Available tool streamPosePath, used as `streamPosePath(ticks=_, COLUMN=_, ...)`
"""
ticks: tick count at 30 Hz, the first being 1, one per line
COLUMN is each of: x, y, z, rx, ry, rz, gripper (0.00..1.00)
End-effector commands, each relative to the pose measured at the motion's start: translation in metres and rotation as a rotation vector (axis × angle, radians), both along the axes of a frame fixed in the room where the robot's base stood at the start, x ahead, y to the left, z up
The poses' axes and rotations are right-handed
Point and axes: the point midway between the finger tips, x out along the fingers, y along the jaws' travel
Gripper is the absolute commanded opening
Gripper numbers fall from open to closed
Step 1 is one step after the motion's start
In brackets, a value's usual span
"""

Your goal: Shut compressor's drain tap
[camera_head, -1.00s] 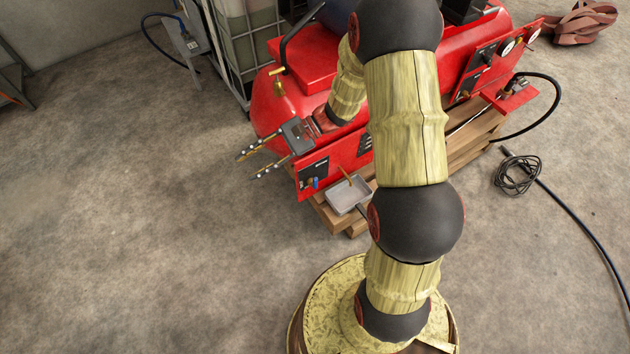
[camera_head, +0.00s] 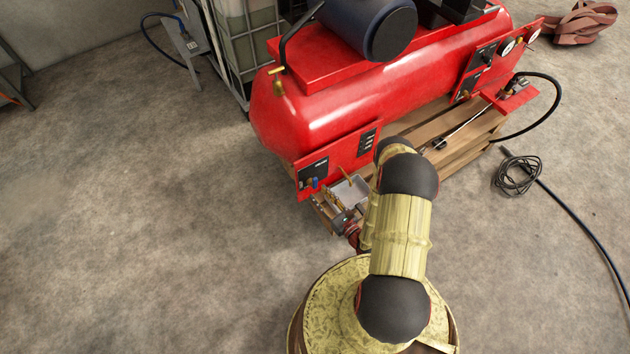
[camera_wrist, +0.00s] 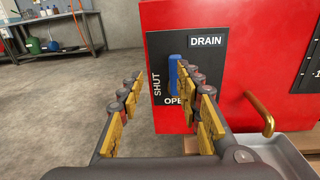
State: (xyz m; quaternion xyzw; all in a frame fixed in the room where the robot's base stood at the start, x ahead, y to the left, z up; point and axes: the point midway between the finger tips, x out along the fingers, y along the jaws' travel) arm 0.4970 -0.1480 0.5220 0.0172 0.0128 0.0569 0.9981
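The drain panel (camera_wrist: 205,62) is a black plate on the red compressor (camera_head: 340,95), lettered DRAIN at the top, SHUT up the left side and OPEN at the bottom. The tap's blue handle (camera_wrist: 173,73) stands upright on it, its lower end near OPEN. The right finger partly hides the lower handle and the lettering. In the head view the handle (camera_head: 315,183) is a small blue spot. My gripper (camera_wrist: 162,74) is open and empty, facing the panel. The handle appears between the fingertips, nearer the right one; contact cannot be told.
A brass pipe (camera_wrist: 262,114) bends down over a grey tray (camera_wrist: 283,152), right of my fingers. Wooden beams (camera_head: 470,130) carry the compressor. A black hose (camera_head: 580,225) lies at the right. Floor to the left is clear; a workbench (camera_wrist: 50,38) stands far back.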

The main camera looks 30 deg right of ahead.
Motion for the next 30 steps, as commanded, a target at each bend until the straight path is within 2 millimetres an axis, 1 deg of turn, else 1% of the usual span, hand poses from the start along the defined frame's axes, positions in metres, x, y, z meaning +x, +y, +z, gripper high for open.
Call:
streamPosePath(ticks=1, x=-0.001, y=-0.009, z=-0.001, rx=-0.015, ry=-0.011, rz=-0.037, gripper=0.35)
streamPosePath(ticks=2, x=-0.002, y=-0.013, z=-0.001, rx=-0.021, ry=-0.017, rz=-0.054, gripper=0.35)
streamPosePath(ticks=5, x=0.002, y=-0.019, z=-0.001, rx=-0.034, ry=-0.025, rz=-0.08, gripper=0.35)
streamPosePath(ticks=8, x=0.013, y=-0.019, z=-0.001, rx=-0.037, ry=-0.028, rz=-0.08, gripper=0.35)
streamPosePath(ticks=15, x=0.051, y=-0.017, z=-0.001, rx=-0.036, ry=-0.028, rz=-0.078, gripper=0.35)
streamPosePath(ticks=19, x=0.066, y=-0.017, z=-0.001, rx=-0.035, ry=-0.027, rz=-0.078, gripper=0.35)
streamPosePath(ticks=24, x=0.075, y=-0.017, z=0.0, rx=-0.034, ry=-0.026, rz=-0.08, gripper=0.35)
streamPosePath(ticks=30, x=0.076, y=-0.017, z=0.0, rx=-0.033, ry=-0.026, rz=-0.08, gripper=0.35)
